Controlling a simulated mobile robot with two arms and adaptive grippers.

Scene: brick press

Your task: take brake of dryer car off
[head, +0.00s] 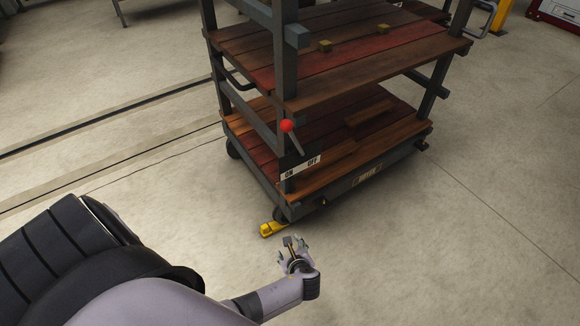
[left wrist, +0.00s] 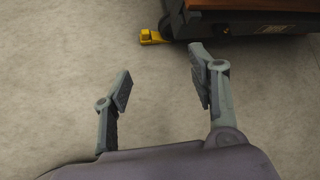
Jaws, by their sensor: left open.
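The dryer car (head: 366,63) is a dark metal frame with brown and reddish wooden shelves, in the upper middle of the head view. Its brake lever has a red ball knob (head: 287,125) and leans toward the knob from the OFF side of the ON/OFF label (head: 301,167). My left gripper (head: 291,246) is in front of the car's near corner, low over the floor, open and empty. In the left wrist view the fingers (left wrist: 159,83) are apart, with the car's lower edge (left wrist: 262,17) beyond them. My right gripper is not in view.
A yellow block (head: 272,229) lies on the floor at the car's near wheel; it also shows in the left wrist view (left wrist: 151,37). Small blocks (head: 325,46) sit on the upper shelf. Dark floor rails run at left. The floor at right is clear.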

